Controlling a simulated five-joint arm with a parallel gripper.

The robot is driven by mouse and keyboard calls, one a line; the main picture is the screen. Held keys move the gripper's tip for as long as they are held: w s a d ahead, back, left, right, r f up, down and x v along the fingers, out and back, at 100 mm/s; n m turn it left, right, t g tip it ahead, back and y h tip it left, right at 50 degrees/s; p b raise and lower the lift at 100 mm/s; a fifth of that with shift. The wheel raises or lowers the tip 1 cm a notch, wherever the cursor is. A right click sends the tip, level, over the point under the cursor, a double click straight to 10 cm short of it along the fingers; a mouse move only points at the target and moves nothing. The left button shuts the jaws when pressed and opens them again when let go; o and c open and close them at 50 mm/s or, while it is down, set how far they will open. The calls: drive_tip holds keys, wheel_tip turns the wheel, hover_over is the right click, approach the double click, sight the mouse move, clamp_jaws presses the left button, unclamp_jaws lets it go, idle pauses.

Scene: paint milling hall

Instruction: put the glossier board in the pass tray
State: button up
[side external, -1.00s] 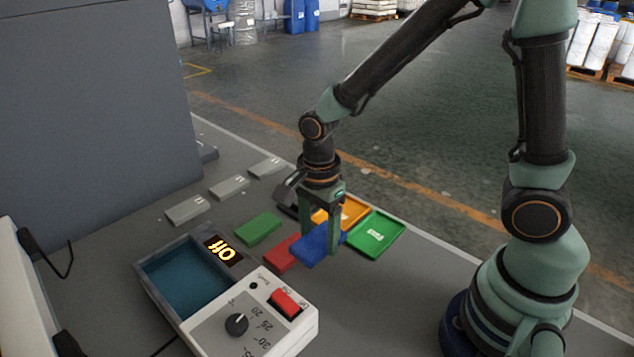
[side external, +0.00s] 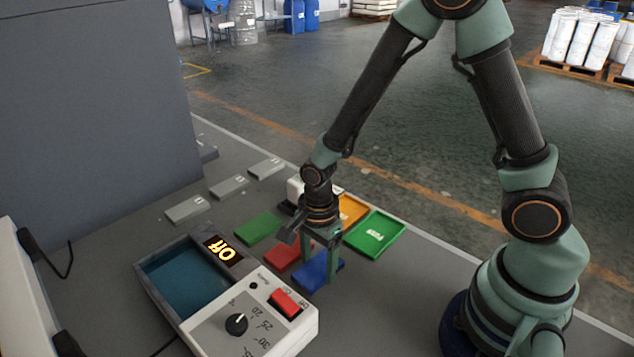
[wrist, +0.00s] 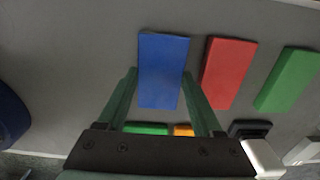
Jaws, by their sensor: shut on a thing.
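My gripper (side external: 319,268) is shut on the blue board (side external: 318,274), low over the bench. In the wrist view the blue board (wrist: 163,72) lies between my two fingers (wrist: 160,80). I cannot tell whether it touches the bench. The red board (side external: 284,253) lies just left of it, partly behind my gripper in the side view, and the green board (side external: 258,227) lies farther left. The green pass tray (side external: 375,233), with white lettering, is empty, behind and right of my gripper. The orange tray (side external: 352,209) beside it is partly hidden by my arm. The boards' gloss cannot be compared clearly.
A water bath (side external: 185,280) with a lit display (side external: 221,249), a knob and a red switch stands at the front left. Several grey blocks (side external: 228,186) lie behind it. A black and white device (wrist: 255,140) stands near the trays. The bench right of my gripper is clear.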

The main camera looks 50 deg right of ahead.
drive_tip(key=shift+f, duration=0.2)
drive_tip(key=o, duration=1.4)
drive_tip(key=shift+c, duration=0.2)
wheel_tip(320, 180, up, 11)
wheel_tip(320, 180, up, 9)
drive_tip(key=n+t, duration=0.3)
drive_tip(key=n, duration=0.6)
hover_over(319, 268)
drive_tip(key=d, duration=0.4)
drive_tip(key=s+d+r+n, duration=0.1)
drive_tip(key=n, duration=0.1)
drive_tip(key=s+d+r+n+t, duration=0.1)
drive_tip(key=n, duration=0.1)
drive_tip(key=s+d+r+n+t, duration=0.1)
drive_tip(key=r+n, duration=0.1)
drive_tip(key=n, duration=0.1)
drive_tip(key=shift+d, duration=0.15)
drive_tip(key=shift+o, duration=0.2)
drive_tip(key=shift+s+d+r+n+t, duration=0.15)
drive_tip(key=shift+d+r+n, duration=0.05)
drive_tip(key=shift+n, duration=0.35)
drive_tip(key=shift+s+d+r+n+t, duration=0.1)
drive_tip(key=shift+d+r+n+t, duration=0.1)
drive_tip(key=shift+n, duration=0.35)
